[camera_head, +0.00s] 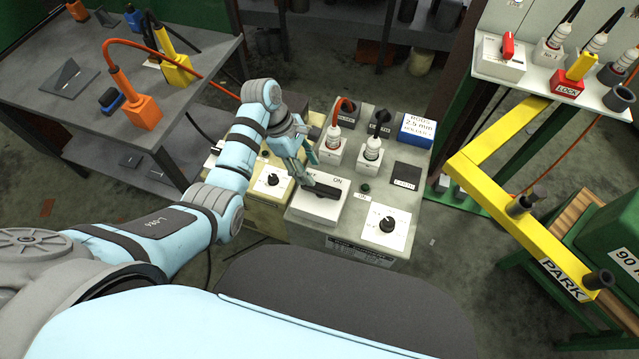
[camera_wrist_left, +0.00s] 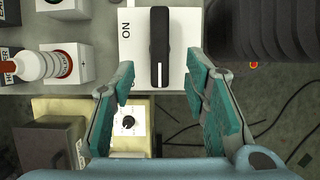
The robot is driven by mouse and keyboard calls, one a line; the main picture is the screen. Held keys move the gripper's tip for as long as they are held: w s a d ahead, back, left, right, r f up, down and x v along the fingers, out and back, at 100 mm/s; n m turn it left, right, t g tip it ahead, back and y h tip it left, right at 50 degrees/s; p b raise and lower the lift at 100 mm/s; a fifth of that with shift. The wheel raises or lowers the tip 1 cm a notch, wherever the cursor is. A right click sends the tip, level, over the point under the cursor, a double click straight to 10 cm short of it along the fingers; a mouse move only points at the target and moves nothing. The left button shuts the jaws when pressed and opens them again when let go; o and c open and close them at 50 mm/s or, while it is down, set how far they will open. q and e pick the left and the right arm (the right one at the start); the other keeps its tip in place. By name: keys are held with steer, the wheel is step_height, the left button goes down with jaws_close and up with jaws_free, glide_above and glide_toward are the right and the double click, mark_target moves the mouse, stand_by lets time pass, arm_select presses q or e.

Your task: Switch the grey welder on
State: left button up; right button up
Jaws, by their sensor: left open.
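The grey welder (camera_head: 360,248) stands in the middle of the head view. Its top carries a white switch plate (camera_head: 318,206) with a black rotary handle (camera_head: 325,191); an ON label is beside the handle. In the left wrist view the handle (camera_wrist_left: 159,40) is upright in the picture, its white line at the near end, with ON to its left. My left gripper (camera_head: 304,176) is open and pointing down at the handle. In the wrist view its fingers (camera_wrist_left: 160,72) stand either side of the handle's near end, with gaps. My right gripper is not in view.
Cable sockets with plugs (camera_head: 372,148) and a dial plate (camera_head: 387,226) crowd the welder's top. A cream box (camera_head: 257,217) with a dial stands close on the left. A yellow PARK arm (camera_head: 525,225) is on the right, and a tool table (camera_head: 60,110) on the left.

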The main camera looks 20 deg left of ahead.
mark_target(320, 187)
arm_select(q)
steer(key=b+x, duration=0.1)
steer(key=x, duration=0.7)
steer(key=shift+b, duration=0.4)
steer(key=shift+r, duration=0.1)
jaws_close()
